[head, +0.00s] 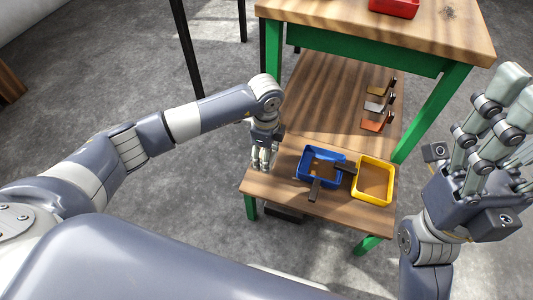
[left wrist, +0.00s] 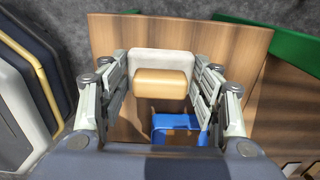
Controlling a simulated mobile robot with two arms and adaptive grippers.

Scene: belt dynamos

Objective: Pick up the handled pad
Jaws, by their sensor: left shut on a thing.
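The handled pad (left wrist: 165,60) shows in the left wrist view as a pale, rounded slab with a tan block-shaped handle (left wrist: 161,84) facing the camera. My left gripper (left wrist: 162,88) has its fingers on both sides of the handle and is shut on it. In the head view my left gripper (head: 263,160) points down over the left edge of the low wooden shelf (head: 272,187), beside the blue bin. The pad is hidden by the hand there. My right gripper (head: 505,110) is raised at the right, fingers apart, and looks empty.
On the low shelf stand a blue bin (head: 303,178) with dark-handled items across it and a yellow bin (head: 389,186). Several small coloured tools (head: 372,125) lie further back. A green-framed wooden tabletop (head: 430,38) overhangs the shelf, with a red bin (head: 395,8) on it.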

